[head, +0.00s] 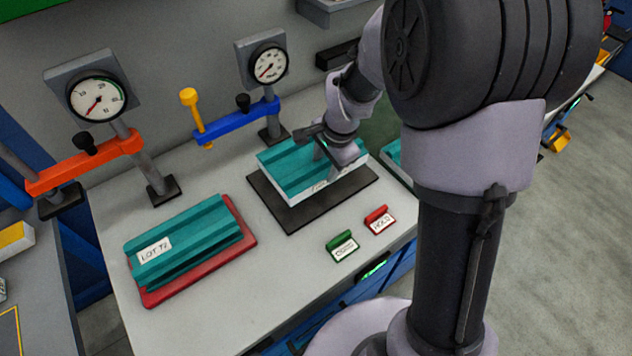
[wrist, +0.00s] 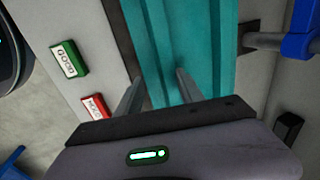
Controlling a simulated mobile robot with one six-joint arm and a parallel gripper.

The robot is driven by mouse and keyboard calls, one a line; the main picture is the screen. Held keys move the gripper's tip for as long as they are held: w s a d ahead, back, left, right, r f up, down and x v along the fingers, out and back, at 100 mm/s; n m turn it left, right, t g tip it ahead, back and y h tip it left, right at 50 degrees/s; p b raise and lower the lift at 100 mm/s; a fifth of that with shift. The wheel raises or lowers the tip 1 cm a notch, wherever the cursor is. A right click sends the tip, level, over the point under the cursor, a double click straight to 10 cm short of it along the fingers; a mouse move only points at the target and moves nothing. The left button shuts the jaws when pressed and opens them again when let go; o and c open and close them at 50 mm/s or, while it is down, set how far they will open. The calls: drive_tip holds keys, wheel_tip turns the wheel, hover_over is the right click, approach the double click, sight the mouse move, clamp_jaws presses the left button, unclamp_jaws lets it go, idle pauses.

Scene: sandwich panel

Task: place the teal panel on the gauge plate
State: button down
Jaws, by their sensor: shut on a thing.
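A teal panel (head: 284,166) with a pale side edge is at the dark gauge plate (head: 290,222), in front of the gauge with the blue arm. My gripper (head: 325,158) comes down on its right part and is shut on it. I cannot tell whether the panel rests on the plate or hangs just above it. In the wrist view the ribbed teal panel (wrist: 185,35) runs up the picture between and beyond my gripper's fingers (wrist: 160,85). A dark strip of the plate (wrist: 118,30) shows beside it.
Teal panels with a lot label (head: 205,232) lie on a red tray (head: 245,235) at left. More teal (head: 392,157) shows at right, partly hidden by my arm. A green block (head: 342,245) and red block (head: 379,219) stand in front. Gauges with orange (head: 85,163) and blue arms (head: 240,117) stand behind.

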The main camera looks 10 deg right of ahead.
drive_tip(key=b+x, duration=0.1)
drive_tip(key=x, duration=0.1)
drive_tip(key=s+x, duration=0.1)
drive_tip(key=x, duration=0.2)
drive_tip(key=shift+d+b, duration=0.2)
drive_tip(key=shift+b, duration=0.2)
drive_tip(key=shift+s, duration=0.1)
drive_tip(key=shift+f, duration=0.2)
drive_tip(key=c, duration=0.7)
unclamp_jaws()
drive_tip(key=shift+c, duration=0.2)
